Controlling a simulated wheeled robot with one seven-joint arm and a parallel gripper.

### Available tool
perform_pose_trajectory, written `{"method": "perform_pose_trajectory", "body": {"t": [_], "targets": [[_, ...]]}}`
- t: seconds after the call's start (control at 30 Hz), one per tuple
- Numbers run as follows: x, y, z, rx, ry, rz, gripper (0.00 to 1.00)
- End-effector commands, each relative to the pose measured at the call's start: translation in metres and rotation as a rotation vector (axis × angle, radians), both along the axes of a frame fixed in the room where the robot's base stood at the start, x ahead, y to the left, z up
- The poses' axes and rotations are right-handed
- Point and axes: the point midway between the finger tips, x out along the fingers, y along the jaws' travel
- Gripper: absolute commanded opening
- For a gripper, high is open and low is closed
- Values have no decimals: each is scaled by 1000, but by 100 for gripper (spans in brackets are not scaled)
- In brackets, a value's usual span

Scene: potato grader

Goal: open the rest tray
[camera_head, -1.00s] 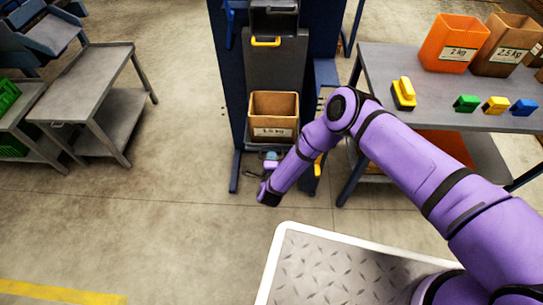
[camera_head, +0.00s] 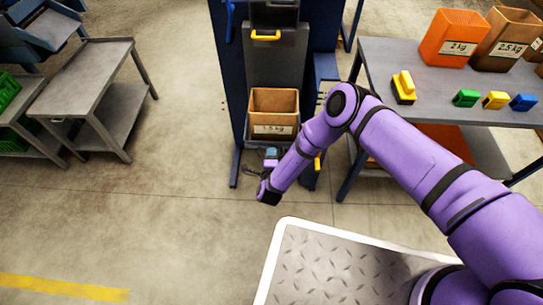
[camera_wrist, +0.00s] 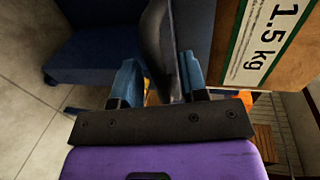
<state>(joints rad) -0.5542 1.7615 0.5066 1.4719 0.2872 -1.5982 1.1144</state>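The grader (camera_head: 230,100) is a dark blue frame with grey panels, standing ahead of me. A yellow handle (camera_head: 318,162) shows low on its right, partly hidden by my arm; I cannot tell for sure that it belongs to the rest tray. My gripper (camera_head: 271,154) is low in front of the grader, below the brown box. In the wrist view its two blue fingers (camera_wrist: 158,80) stand apart, with a dark curved part (camera_wrist: 168,45) between and beyond them. A bit of yellow (camera_wrist: 151,98) shows beside the left finger. Contact is unclear.
A brown 1.5 kg box (camera_head: 273,128) stands in the grader, close to my gripper; its label also shows in the wrist view (camera_wrist: 265,40). A grey table (camera_head: 420,70) with boxes and coloured blocks stands right. A grey cart (camera_head: 80,85) stands left, with clear floor between.

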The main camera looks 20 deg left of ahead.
Motion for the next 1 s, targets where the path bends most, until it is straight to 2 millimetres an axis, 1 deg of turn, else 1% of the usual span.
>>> {"method": "perform_pose_trajectory", "body": {"t": [0.17, 0.4, 0.5, 0.6, 0.77, 1.0], "targets": [[-23, -5, 5, -1, 3, 2, 40], [-67, -15, 14, 0, 4, 3, 40], [-81, -19, 17, 0, 3, 3, 40], [-92, -21, 19, 0, 2, 2, 40], [-99, -23, 22, 0, 1, 1, 40], [-100, -24, 22, 0, 1, 1, 40]]}}
